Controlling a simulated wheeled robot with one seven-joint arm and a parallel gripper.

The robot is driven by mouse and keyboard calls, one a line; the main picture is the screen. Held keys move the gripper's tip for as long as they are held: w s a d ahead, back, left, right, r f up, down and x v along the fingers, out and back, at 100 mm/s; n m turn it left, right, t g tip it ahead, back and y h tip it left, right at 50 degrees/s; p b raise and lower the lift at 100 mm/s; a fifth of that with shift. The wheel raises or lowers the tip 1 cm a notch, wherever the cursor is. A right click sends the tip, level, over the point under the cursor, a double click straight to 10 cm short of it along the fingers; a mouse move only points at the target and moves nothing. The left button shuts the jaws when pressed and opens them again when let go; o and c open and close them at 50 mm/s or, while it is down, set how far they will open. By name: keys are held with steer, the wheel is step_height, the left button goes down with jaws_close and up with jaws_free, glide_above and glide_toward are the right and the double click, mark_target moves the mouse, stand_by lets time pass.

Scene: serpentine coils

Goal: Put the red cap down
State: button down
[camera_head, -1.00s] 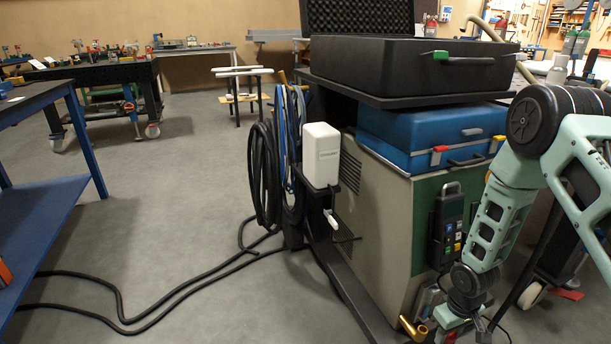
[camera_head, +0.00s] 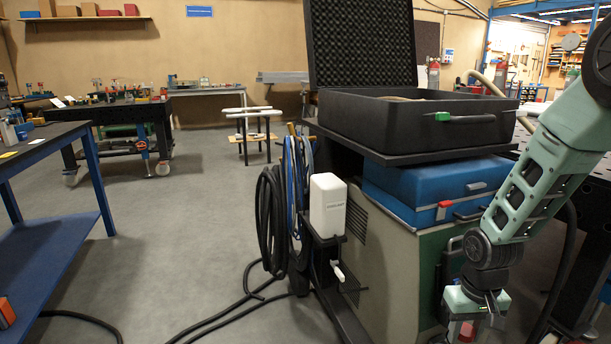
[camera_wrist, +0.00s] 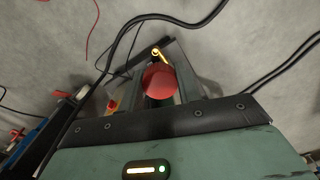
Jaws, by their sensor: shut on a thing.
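The red cap (camera_wrist: 159,81) is a round red disc between the fingers of my gripper (camera_wrist: 160,92) in the wrist view. The fingers close on it from both sides, and it hangs above the grey floor. In the head view my gripper (camera_head: 466,325) points down at the lower right, in front of the grey machine. A bit of the red cap (camera_head: 466,331) shows below the gripper body. The fingertips are small and partly cut off there.
The grey-green machine (camera_head: 395,255) carries a blue case (camera_head: 415,187) and an open black foam-lined case (camera_head: 385,122). Black hoses (camera_head: 270,222) hang at its left side and trail on the floor. A blue-legged table (camera_head: 45,225) stands left. Open floor (camera_head: 190,215) lies between.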

mark_target(470, 335)
steer(key=r+p, duration=0.2)
steer(key=p, duration=0.2)
steer(key=s+r+p, duration=0.1)
steer(key=r+p, duration=0.2)
steer(key=p, duration=0.2)
steer(key=r+p, duration=0.3)
steer(key=p, duration=0.1)
steer(key=shift+s+r, duration=0.25)
steer(key=p, duration=0.1)
steer(key=r+p, duration=0.1)
steer(key=p, duration=0.1)
steer(key=shift+s+r+p, duration=0.15)
steer(key=shift+s+p, duration=0.1)
steer(key=shift+p, duration=0.05)
